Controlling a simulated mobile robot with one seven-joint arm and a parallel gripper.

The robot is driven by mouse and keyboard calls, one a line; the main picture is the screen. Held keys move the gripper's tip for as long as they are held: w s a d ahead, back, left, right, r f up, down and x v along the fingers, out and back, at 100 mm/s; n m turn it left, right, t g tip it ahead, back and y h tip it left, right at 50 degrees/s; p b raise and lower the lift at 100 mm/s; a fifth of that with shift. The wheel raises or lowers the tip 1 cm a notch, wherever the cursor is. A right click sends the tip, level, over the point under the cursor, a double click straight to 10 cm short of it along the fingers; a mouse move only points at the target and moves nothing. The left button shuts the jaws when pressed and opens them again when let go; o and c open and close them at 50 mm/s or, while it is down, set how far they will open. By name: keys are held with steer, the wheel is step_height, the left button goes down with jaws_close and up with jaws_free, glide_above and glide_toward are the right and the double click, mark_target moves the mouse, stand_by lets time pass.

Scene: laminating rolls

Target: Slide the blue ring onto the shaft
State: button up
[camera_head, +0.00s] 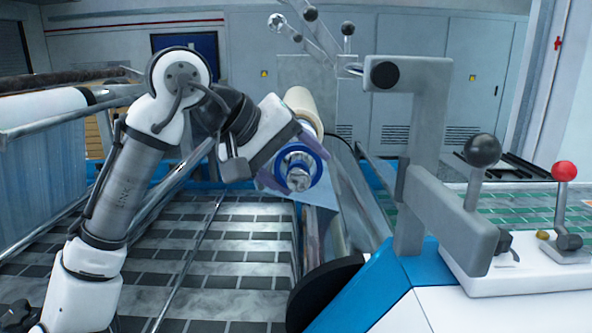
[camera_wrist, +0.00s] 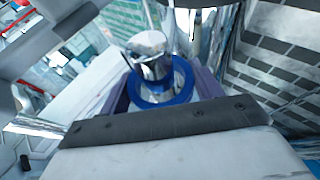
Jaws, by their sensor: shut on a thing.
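The blue ring (camera_head: 318,160) is near the middle of the head view, facing the camera. The shiny metal end of the shaft (camera_head: 298,180) shows through its opening. In the wrist view the blue ring (camera_wrist: 183,82) surrounds the chrome shaft end (camera_wrist: 150,58). How far along the shaft it sits is hard to tell. My gripper (camera_head: 284,168) comes in from the left and is shut on the ring. Its purple-grey fingers lie on both sides of the ring in the wrist view (camera_wrist: 160,98). The fingertip contact is partly hidden.
A pale roll (camera_head: 302,106) lies behind the ring. A grey bracket (camera_head: 410,150) and levers with black (camera_head: 482,150) and red (camera_head: 565,171) knobs stand to the right. A dark disc (camera_head: 322,295) sits below. Metal rails and a blue-covered roll are on the left.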

steer(key=shift+w, duration=4.7)
steer(key=o, duration=1.2)
